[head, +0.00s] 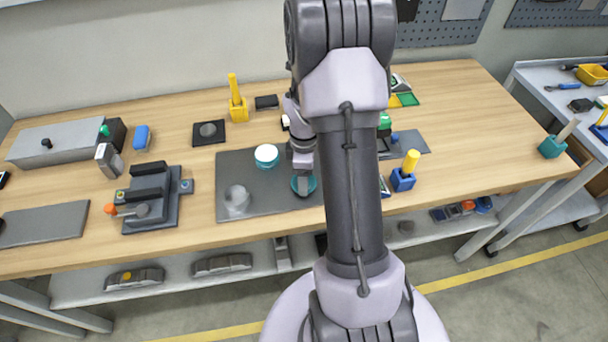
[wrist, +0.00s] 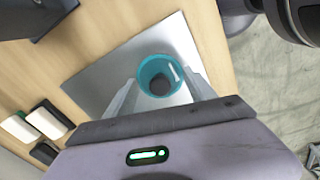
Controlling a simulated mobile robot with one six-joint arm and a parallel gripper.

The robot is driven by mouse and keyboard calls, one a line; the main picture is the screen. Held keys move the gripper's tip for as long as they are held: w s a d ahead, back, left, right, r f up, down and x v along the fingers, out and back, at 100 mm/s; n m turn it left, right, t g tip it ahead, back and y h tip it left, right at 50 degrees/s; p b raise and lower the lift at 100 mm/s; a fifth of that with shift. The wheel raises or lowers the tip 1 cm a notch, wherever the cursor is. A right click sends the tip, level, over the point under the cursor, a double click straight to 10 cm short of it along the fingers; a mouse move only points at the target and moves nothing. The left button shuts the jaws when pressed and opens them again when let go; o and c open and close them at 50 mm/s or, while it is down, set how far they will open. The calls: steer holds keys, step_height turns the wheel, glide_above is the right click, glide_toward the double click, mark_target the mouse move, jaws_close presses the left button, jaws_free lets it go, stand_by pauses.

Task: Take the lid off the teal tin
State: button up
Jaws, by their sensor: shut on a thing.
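The teal tin (head: 303,187) stands on the dark grey mat, partly hidden by my gripper. In the wrist view the teal tin (wrist: 146,72) shows a round teal rim with a dark block within it; it looks open from above. My gripper (wrist: 160,88) is shut on it, with one finger on each side. In the head view my gripper (head: 303,178) points down over the tin. A second round thing with a white top and teal side (head: 266,155) stands behind and left on the mat; I cannot tell whether it is the lid.
A grey translucent jar (head: 237,200) stands left on the mat (head: 226,165). A black clamp-like fixture (head: 150,195) is further left. A blue holder with a yellow handle (head: 403,180) is to the right.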

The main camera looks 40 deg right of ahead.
steer(key=shift+f+b, duration=0.4)
steer(key=shift+f, duration=0.2)
stand_by(0.6)
steer(key=o, duration=1.1)
steer(key=shift+o, duration=0.2)
steer(key=shift+r, duration=0.1)
steer(key=shift+r+p, duration=1.4)
steer(key=shift+r, duration=0.1)
steer(key=shift+f, duration=0.1)
